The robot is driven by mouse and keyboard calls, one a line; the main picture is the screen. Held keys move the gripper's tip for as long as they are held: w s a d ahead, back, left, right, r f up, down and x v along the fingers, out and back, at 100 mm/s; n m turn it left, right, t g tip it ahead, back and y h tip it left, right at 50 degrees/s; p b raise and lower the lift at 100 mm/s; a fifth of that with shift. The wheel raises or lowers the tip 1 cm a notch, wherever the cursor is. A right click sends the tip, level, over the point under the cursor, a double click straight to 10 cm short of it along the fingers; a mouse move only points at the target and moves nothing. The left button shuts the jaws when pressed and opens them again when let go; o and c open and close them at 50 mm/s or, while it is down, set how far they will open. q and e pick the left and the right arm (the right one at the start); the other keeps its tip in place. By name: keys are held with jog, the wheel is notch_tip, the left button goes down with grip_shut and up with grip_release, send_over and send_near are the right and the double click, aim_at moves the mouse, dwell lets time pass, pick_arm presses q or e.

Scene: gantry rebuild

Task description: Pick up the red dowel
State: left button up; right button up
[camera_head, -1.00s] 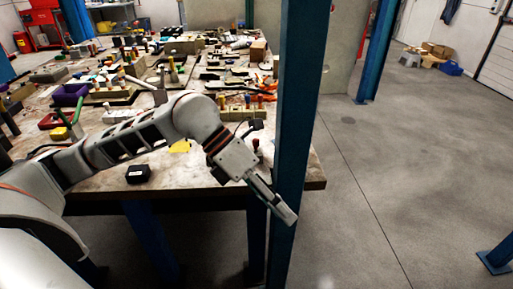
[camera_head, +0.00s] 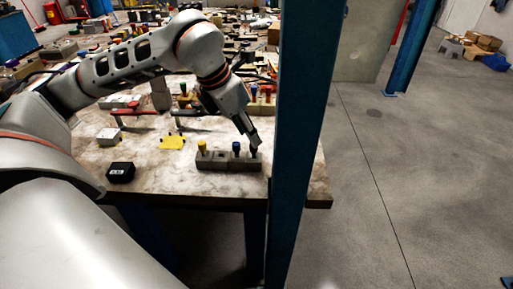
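My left gripper (camera_head: 251,138) points down over the right end of a grey block (camera_head: 219,162) near the table's front edge. A dark peg (camera_head: 254,153) shows right at its fingertips; I cannot tell whether they touch it or how far the fingers are apart. A yellow dowel (camera_head: 202,146) and a blue dowel (camera_head: 236,147) stand upright in the same block. A small reddish dowel (camera_head: 268,92) stands in another block behind the gripper, partly hidden by the arm and post; its exact colour is hard to tell. My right gripper is not in view.
A blue post (camera_head: 303,130) rises close to the right of the gripper. A black box (camera_head: 121,172) and a yellow piece (camera_head: 172,142) lie on the table (camera_head: 170,180). Many blocks and tools crowd the back.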

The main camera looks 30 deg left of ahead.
aim_at(254, 154)
pick_arm(q)
jog(key=shift+f, duration=0.4)
jog(key=shift+w+d+f, duration=0.15)
jog(key=shift+f, duration=0.2)
jog(key=x, duration=0.3)
jog(key=shift+f, duration=0.25)
jog(key=shift+w+d+f+b, duration=0.1)
jog(key=shift+f+b, duration=0.2)
jog(key=shift+f, duration=0.05)
grip_shut()
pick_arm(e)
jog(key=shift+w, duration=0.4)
